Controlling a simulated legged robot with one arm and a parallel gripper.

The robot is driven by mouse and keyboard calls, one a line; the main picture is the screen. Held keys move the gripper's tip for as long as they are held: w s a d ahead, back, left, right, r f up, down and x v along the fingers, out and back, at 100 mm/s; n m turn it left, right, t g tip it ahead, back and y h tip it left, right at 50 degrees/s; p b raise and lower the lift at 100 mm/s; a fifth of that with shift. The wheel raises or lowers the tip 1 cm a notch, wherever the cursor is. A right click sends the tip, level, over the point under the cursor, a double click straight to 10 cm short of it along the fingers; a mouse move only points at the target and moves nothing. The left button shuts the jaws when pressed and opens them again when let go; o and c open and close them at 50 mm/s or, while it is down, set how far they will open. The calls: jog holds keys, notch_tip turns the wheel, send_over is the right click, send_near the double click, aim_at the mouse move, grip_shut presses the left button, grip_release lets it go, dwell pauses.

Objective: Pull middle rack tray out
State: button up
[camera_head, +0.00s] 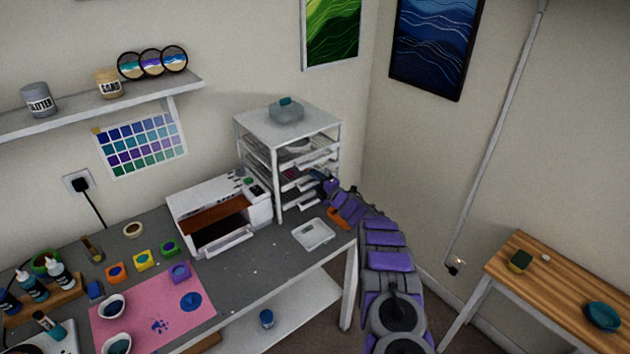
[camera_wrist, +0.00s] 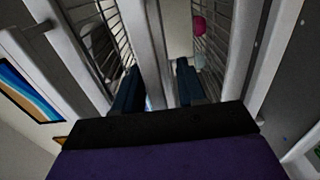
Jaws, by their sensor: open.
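A white rack (camera_head: 278,190) with several stacked trays stands at the back right of the grey table. Its middle tray (camera_head: 295,181) lies level with my gripper, with small coloured items on it. My purple arm reaches up to the rack's right front, and my gripper (camera_head: 326,185) is at the tray fronts. In the wrist view my gripper (camera_wrist: 160,85) has its two dark fingers apart, with a pale tray edge (camera_wrist: 152,50) running between or just beyond them. Whether the fingers touch it I cannot tell. Wire tray mesh (camera_wrist: 112,35) shows to the side.
A white printer-like machine (camera_head: 220,210) stands left of the rack. A small white scale (camera_head: 312,234) lies on the table below my gripper. A jar (camera_head: 286,110) sits on top of the rack. A wooden table (camera_head: 560,285) is at the right.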

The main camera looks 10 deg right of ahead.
dwell(0.3)
grip_shut()
dwell(0.4)
